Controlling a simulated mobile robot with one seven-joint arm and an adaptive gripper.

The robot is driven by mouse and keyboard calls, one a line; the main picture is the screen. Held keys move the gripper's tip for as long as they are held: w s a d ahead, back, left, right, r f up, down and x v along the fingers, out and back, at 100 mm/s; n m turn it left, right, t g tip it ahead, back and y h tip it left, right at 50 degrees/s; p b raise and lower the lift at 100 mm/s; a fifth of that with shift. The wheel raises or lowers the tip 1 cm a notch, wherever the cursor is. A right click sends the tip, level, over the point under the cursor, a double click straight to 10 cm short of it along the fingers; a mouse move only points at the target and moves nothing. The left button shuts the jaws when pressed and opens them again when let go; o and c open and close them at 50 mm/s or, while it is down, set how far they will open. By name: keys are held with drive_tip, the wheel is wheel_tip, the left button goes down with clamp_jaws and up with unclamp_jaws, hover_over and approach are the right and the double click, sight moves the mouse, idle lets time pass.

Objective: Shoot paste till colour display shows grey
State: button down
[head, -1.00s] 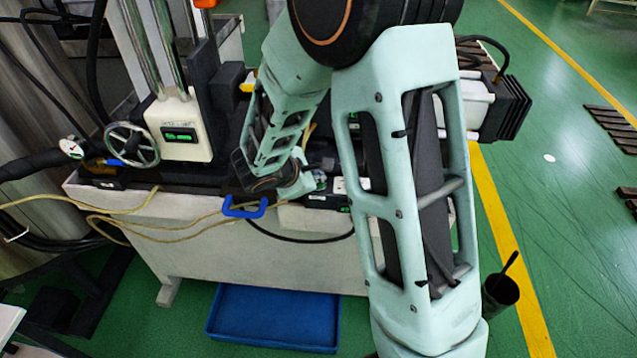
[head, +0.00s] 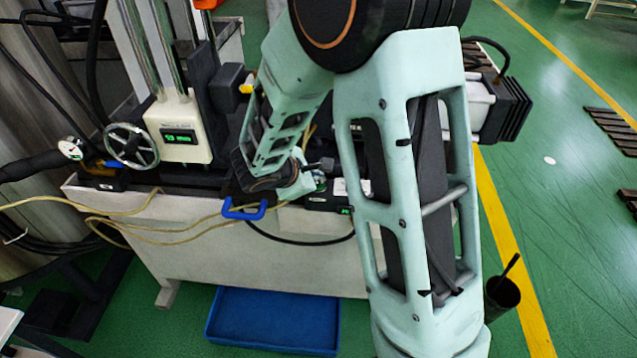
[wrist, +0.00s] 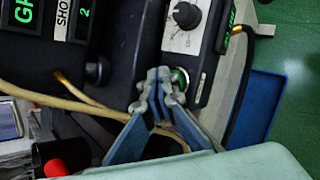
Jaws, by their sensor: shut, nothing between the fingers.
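My gripper (wrist: 160,84) is shut and empty in the wrist view. Its fingertips are right beside a round green button (wrist: 181,77) on a dark control box (wrist: 208,58) and partly cover it; I cannot tell whether they press it. A colour display (wrist: 20,12) at the top left shows large green letters starting with G, cut off by the picture edge. Beside it a shot counter (wrist: 82,14) reads 2. In the head view the control box (head: 322,202) is partly hidden by my arm, and the gripper tips are hard to make out.
A black dial knob (wrist: 187,16) sits above the button. Yellowish hoses (head: 130,222) run along the bench front (head: 230,250). A blue tray (head: 272,320) lies on the floor below. A handwheel (head: 131,145) stands at the left. A dark cup (head: 502,294) is at the right.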

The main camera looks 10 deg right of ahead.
drive_tip(key=shift+r+p, duration=1.9)
drive_tip(key=shift+r, duration=1.2)
drive_tip(key=shift+f, duration=0.1)
